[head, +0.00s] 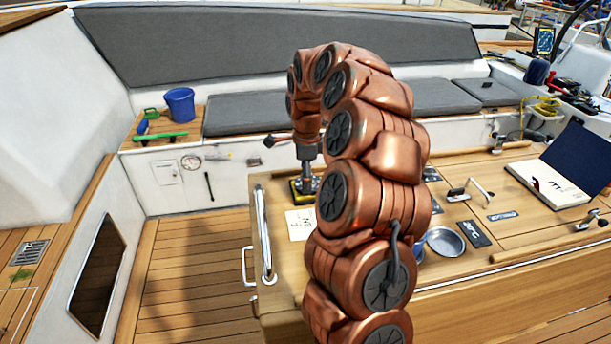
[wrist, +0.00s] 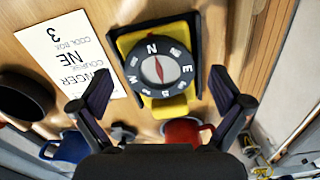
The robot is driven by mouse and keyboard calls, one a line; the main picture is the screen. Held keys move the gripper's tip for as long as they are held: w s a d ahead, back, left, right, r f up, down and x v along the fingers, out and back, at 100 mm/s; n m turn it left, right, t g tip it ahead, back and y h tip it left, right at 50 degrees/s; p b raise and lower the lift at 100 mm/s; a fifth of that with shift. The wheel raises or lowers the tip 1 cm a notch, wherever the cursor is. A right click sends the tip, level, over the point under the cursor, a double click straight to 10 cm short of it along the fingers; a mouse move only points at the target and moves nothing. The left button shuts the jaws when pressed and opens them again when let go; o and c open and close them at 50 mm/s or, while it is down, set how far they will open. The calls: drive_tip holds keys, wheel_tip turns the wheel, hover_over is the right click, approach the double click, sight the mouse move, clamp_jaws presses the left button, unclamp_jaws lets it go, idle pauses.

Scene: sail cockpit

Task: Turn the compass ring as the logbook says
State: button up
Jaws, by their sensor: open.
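The compass shows in the wrist view with a grey ring (wrist: 135,62) bearing white letters, on a black and yellow base (wrist: 170,107). N is at the top, E at the right and W at the left; a red needle lies in the white centre. My gripper (wrist: 161,72) is open, its fingers to either side of the compass, apart from the ring. In the head view, my gripper (head: 306,168) points down over the compass (head: 297,190). An open book (head: 548,186), possibly the logbook, lies at right, unreadable.
A red mug (wrist: 183,131), a blue mug (wrist: 68,147) and a dark round pan (wrist: 22,98) stand near the compass. A metal bowl (head: 445,241) sits on the wooden table (head: 480,180). A steel rail (head: 263,235) lines the table's left end. A blue bucket (head: 180,104) is far left.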

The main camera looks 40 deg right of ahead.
drive_tip(key=shift+f, duration=0.25)
drive_tip(key=shift+c, duration=0.3)
drive_tip(key=c, duration=1.1)
drive_tip(key=shift+o, duration=0.2)
